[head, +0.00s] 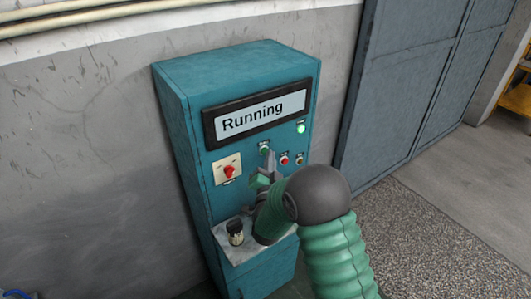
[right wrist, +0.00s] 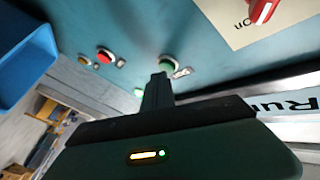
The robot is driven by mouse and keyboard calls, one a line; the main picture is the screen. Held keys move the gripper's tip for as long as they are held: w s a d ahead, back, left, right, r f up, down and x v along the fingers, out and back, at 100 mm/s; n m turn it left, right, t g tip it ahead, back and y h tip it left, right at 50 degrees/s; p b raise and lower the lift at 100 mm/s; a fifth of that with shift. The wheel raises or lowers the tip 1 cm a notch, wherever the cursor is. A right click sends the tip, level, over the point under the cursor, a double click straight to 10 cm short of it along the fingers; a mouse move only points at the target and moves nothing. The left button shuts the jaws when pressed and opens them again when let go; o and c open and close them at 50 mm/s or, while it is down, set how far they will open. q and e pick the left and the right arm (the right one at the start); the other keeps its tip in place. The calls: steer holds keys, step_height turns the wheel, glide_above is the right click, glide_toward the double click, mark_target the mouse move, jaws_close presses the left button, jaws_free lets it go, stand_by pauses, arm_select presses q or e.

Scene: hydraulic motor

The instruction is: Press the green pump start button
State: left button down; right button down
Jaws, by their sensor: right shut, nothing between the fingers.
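The teal control cabinet (head: 185,130) stands against the wall, and its screen (head: 252,114) reads "Running". The green pump start button (head: 264,147) is on its front, below the screen. It also shows in the right wrist view (right wrist: 170,63), just beyond my fingertips. My right gripper (head: 269,160) is shut and empty, its fingers pointing at the panel by the green button. In the right wrist view the closed fingers (right wrist: 158,82) end close to the button; I cannot tell whether they touch it. My left gripper is not in view.
A red button (head: 284,160) and an amber one (head: 299,159) sit right of the green button. A red rotary switch (head: 229,171) is to the left, and a lit green lamp (head: 301,128) is above right. A dark knob (head: 235,231) stands on the lower ledge (head: 228,253).

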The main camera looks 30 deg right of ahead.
steer(key=shift+s, duration=0.6)
steer(key=s, duration=0.1)
steer(key=s+b, duration=0.1)
steer(key=s, duration=0.3)
steer(key=shift+d, duration=0.25)
stand_by(0.4)
